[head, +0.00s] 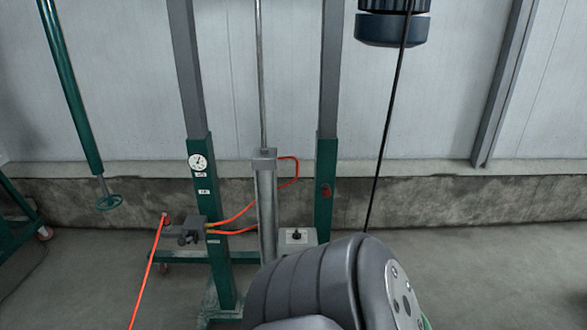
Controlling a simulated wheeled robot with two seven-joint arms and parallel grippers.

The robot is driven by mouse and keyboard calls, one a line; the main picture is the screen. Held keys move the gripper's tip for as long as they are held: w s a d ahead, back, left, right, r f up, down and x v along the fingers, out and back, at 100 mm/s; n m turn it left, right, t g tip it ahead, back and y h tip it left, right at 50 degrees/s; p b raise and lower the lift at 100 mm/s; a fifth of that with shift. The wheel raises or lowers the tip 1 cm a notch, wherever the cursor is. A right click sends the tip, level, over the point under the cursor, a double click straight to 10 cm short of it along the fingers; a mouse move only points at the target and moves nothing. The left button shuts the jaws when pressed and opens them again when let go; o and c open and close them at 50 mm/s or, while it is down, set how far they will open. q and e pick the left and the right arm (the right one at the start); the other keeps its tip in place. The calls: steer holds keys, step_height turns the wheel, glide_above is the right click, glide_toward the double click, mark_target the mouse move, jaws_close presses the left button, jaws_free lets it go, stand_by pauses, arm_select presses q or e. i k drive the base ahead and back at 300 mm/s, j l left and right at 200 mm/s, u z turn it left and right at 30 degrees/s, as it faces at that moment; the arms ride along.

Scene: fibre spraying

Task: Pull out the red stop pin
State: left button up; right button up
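A small dark red knob (326,190), which looks like the stop pin, sits on the right green post (326,222) of a metal frame. It appears seated against the post, though it is too small to show how deep it sits. A large grey arm link of mine fills the bottom middle and covers the lower part of the right post. Neither of my grippers shows, so nothing is seen touching the knob.
A grey cylinder (266,205) with orange hoses stands between the posts. A gauge (198,162) and a valve block (184,233) are on the left post. A dark cable (389,125) hangs right of the knob. Floor at right (500,265) is clear.

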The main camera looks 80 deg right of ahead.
mark_target(325, 192)
steer(key=z, duration=2.15)
